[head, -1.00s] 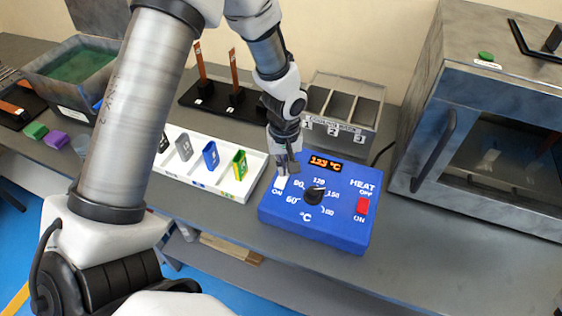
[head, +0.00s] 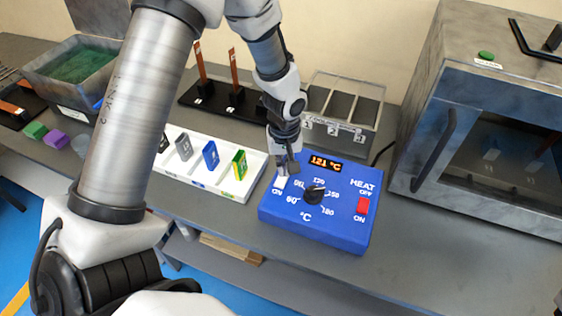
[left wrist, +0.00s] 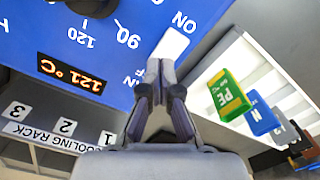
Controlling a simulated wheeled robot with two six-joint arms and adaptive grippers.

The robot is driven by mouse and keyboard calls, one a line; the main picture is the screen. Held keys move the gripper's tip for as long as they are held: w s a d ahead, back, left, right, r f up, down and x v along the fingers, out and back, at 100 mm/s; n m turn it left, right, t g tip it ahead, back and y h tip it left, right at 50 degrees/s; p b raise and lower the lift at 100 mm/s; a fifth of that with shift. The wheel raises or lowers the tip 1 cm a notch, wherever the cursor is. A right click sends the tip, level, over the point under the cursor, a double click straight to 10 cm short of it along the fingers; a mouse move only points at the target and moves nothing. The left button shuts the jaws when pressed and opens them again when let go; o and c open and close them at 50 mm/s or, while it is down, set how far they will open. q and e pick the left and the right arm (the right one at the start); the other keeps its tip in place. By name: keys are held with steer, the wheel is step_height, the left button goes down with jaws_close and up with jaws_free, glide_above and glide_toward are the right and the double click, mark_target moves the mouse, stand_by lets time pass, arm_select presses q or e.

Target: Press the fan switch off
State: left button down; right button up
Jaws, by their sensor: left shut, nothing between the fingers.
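The blue control box (head: 330,225) stands on the bench with a black dial (head: 314,194), a red heat switch (head: 362,206) and a display reading 121 °C (head: 325,163). The white fan switch (head: 280,183) is at its left side, with ON printed at its near end. Its upper label is partly hidden by my gripper. My left gripper (head: 285,172) is shut and empty, pointing down at the switch's far end. In the left wrist view the closed fingertips (left wrist: 160,66) overlap the end of the white switch (left wrist: 172,45) away from ON; I cannot tell whether they touch it.
A white tray (head: 237,194) with several coloured blocks lies left of the box. A cooling rack (head: 340,112) stands behind it. A large grey oven (head: 480,190) stands to the right. A bin (head: 75,82) sits far left. The bench right of the box is clear.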

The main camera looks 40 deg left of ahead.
arm_select(q)
steer(key=shift+r+p, duration=2.2)
steer(key=shift+r, duration=0.95)
steer(key=shift+s, duration=0.1)
steer(key=shift+f, duration=0.1)
